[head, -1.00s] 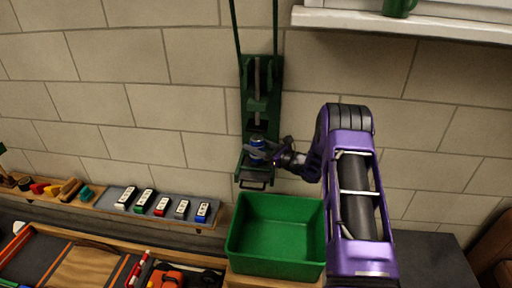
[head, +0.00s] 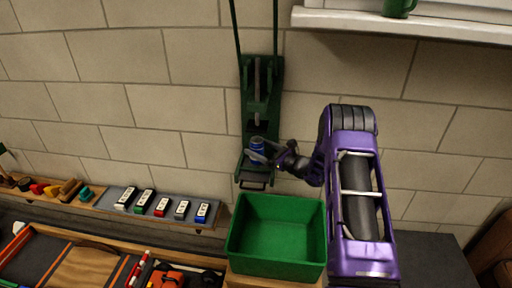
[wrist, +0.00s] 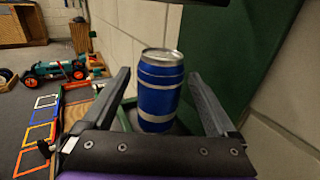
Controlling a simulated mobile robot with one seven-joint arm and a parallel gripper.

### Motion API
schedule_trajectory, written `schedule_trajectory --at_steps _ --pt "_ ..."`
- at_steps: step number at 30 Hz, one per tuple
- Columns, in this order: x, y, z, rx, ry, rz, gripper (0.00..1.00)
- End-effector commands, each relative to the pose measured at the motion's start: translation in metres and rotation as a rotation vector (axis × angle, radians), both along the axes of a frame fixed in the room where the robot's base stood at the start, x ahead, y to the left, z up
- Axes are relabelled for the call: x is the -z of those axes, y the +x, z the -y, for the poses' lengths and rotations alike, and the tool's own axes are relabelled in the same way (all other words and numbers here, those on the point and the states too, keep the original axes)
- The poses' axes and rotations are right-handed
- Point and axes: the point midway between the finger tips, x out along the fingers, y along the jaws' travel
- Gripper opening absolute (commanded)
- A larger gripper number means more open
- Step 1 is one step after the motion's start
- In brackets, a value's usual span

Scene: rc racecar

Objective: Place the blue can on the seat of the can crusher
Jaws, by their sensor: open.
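The blue can (head: 257,145) stands upright on the seat of the green can crusher (head: 262,90), which is mounted on the wall. In the wrist view the can (wrist: 160,92) shows its silver top and stands between my two fingers, with gaps on both sides. My gripper (head: 268,152) is open around the can from the right side in the head view. The fingers (wrist: 158,95) do not touch the can in the wrist view.
A green bin (head: 276,236) stands below the crusher. A window sill (head: 410,22) with a green mug (head: 398,7) is at upper right. A green racecar (wrist: 55,72) shows in the wrist view.

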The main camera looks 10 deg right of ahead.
Motion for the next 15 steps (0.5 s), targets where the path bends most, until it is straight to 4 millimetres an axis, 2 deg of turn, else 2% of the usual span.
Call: schedule_trajectory --at_steps 9,15 --pt "0.0 -0.05 0.046 0.003 -0.001 -0.002 0.93" --pt "0.0 -0.072 0.065 0.001 -0.001 0.001 0.93"
